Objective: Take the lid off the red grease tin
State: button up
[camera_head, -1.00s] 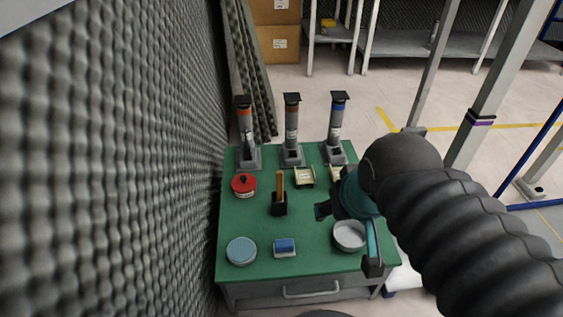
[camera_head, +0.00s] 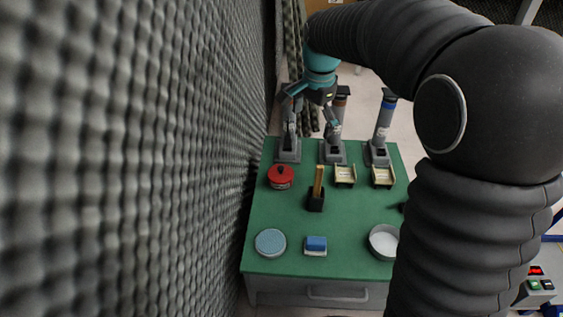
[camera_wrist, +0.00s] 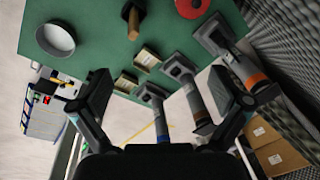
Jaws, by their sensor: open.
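The red grease tin (camera_head: 281,181) stands upright on the left of the green table, near the foam wall, with its lid (camera_head: 279,171) on and a dark knob on top. In the wrist view part of the red tin (camera_wrist: 192,6) shows at the top edge, cut off by the frame. My gripper (camera_head: 311,110) is open and empty. It is up at the back of the table, in front of the tall dispensers in the head view, apart from the tin.
Tall dispensers (camera_head: 382,129) line the back. A foam wall (camera_head: 150,150) borders the left.

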aim_at(281, 167)
jog(key=w+a+f+m+g+b, duration=0.15)
jog(key=w+a+f+m, duration=0.25)
jog(key=w+a+f, duration=0.6)
jog(key=f, duration=0.5)
jog(key=d+f+b, duration=0.1)
jog(key=f, duration=0.4)
jog(key=d+f, duration=0.1)
jog(key=f, duration=0.4)
jog(key=shift+s+f+b, duration=0.3)
jog(key=shift+s, duration=0.05)
grip_shut()
